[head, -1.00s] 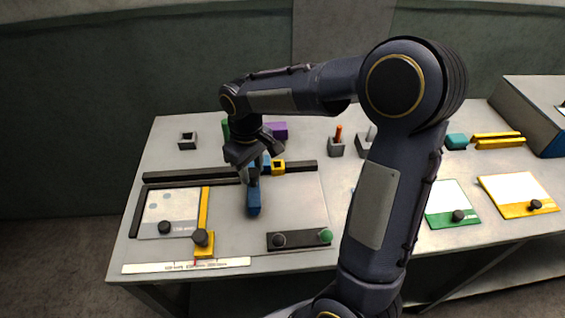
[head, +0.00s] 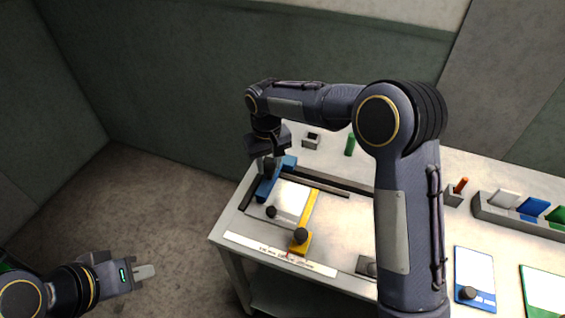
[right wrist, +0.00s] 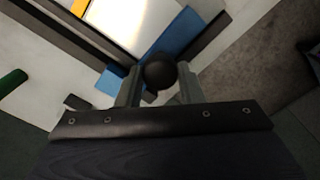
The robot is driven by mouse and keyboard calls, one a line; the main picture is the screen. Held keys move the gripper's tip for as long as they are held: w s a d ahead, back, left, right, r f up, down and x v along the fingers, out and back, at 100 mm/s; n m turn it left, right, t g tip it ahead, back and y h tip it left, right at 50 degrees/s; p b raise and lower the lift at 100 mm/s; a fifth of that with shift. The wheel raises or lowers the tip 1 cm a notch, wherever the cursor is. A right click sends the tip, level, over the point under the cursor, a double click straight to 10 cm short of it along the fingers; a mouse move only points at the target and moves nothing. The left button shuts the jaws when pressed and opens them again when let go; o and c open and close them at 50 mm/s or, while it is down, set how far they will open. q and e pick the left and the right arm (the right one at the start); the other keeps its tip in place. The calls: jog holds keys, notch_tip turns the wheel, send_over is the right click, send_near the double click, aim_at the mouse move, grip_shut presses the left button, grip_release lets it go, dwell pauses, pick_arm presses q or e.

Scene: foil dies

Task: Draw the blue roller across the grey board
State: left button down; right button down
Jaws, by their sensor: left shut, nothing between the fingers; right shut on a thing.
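The blue roller (head: 277,175) is a long blue bar with a round black knob (right wrist: 158,72). It lies at the far-left corner of the pale grey board (head: 290,198), next to the dark edge bars. Its blue body also shows in the right wrist view (right wrist: 181,37). My right gripper (head: 268,158) is shut on the roller's knob, with one finger on each side in the right wrist view. Whether the roller touches the board is hard to tell. My left gripper (head: 145,272) is shut and empty, over the floor left of the table.
A yellow bar (head: 313,203) with a black knob runs along the board's right side. A white scale strip (head: 280,254) lies at the table's front edge. A grey socket block (head: 311,141) and a green cylinder (head: 350,145) stand behind. My right arm hides the table's middle.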

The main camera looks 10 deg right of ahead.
jog(key=shift+w+a, duration=0.15)
jog(key=shift+a, duration=0.1)
jog(key=c, duration=1)
grip_release()
jog(key=shift+o, duration=0.2)
jog(key=shift+r, duration=0.15)
notch_tip(320, 180, up, 8)
jog(key=shift+f+b, duration=0.2)
jog(key=shift+b, duration=0.2)
jog(key=shift+d, duration=0.1)
